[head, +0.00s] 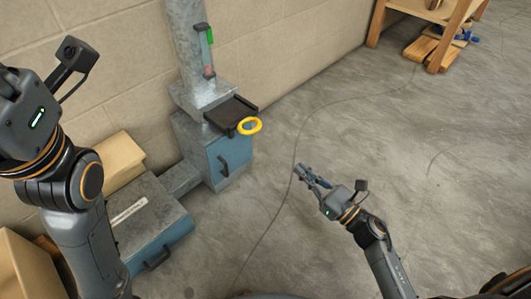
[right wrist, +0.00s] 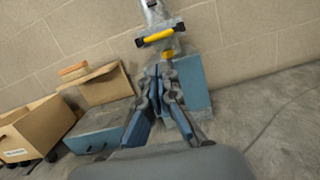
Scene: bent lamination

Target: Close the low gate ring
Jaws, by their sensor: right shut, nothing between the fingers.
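The yellow ring (head: 258,128) sits at the front edge of a dark flat plate (head: 229,113). The plate juts out from a grey metal column above a blue box. In the right wrist view the yellow part (right wrist: 157,37) shows nearly edge-on, above and beyond my fingers. My right gripper (head: 300,171) is shut and empty. In the head view it is to the right of the ring and below it, well apart from it. In the right wrist view its fingers (right wrist: 163,72) are together. My left arm comes in at the left, but its gripper is out of frame.
A blue box with a handle (head: 222,160) stands under the plate. A low blue chest (head: 140,215) and cardboard boxes (head: 119,161) are at the left. A wooden stand (head: 449,40) is at the far right. A thin cable crosses the mostly clear floor (head: 345,120).

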